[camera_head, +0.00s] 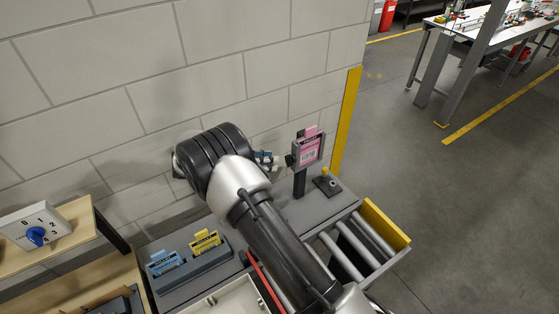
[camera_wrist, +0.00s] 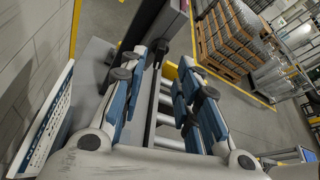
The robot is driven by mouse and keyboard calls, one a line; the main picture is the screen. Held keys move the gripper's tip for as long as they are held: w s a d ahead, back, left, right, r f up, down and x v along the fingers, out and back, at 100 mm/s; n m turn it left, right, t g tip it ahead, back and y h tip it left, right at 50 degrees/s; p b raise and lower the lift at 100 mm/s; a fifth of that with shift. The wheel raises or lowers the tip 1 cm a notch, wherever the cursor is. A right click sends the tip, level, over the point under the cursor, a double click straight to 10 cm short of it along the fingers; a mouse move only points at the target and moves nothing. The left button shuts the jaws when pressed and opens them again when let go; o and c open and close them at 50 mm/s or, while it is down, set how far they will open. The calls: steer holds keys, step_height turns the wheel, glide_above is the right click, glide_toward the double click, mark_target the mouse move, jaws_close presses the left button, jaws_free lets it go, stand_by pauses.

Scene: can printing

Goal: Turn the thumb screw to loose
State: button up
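A pink card (camera_head: 307,151) sits in a dark frame on top of a dark post (camera_head: 299,183). A small dark knob (camera_head: 289,160), which looks like the thumb screw, is on the left side of the frame. My gripper (camera_head: 268,158) is just left of the knob and looks apart from it. In the wrist view, my gripper (camera_wrist: 163,62) is open, with blue-padded fingers and nothing held. The dark frame and post show beyond the fingertips there. The screw is small and dark, and its turn position cannot be read.
A block-wall stands close behind my arm. A black base with a yellow knob (camera_head: 325,171) is right of the post. Rollers (camera_head: 346,257) and a yellow end plate (camera_head: 384,224) lie front right. A yellow card (camera_head: 205,242) and a blue card (camera_head: 164,262) stand in a grey holder at left.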

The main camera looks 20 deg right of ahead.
steer(key=v, duration=0.5)
stand_by(0.4)
